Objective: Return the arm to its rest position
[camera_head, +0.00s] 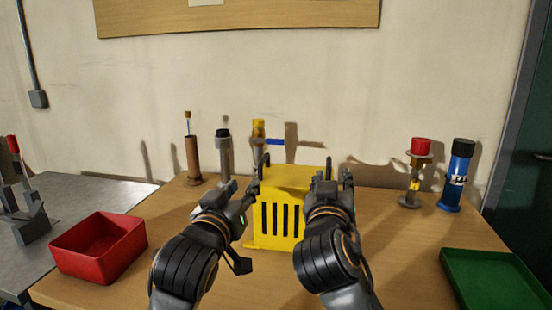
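My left gripper (248,190) is in front of the left part of a yellow device (278,222) with dark slots, above the wooden table (190,262). I cannot tell from this view whether its fingers are apart or closed. My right gripper (332,178) is at the right side of the same yellow device, pointing away toward the wall. Its two fingers look apart and nothing shows between them. Both arms come in from the bottom of the head view. The grippers and arms hide part of the yellow device.
A red tray (90,262) stands at the left and a green tray (492,284) at the right. A brown cylinder (193,160), a grey stand (225,160), a red-topped stand (416,175) and a blue bottle (456,178) stand toward the back.

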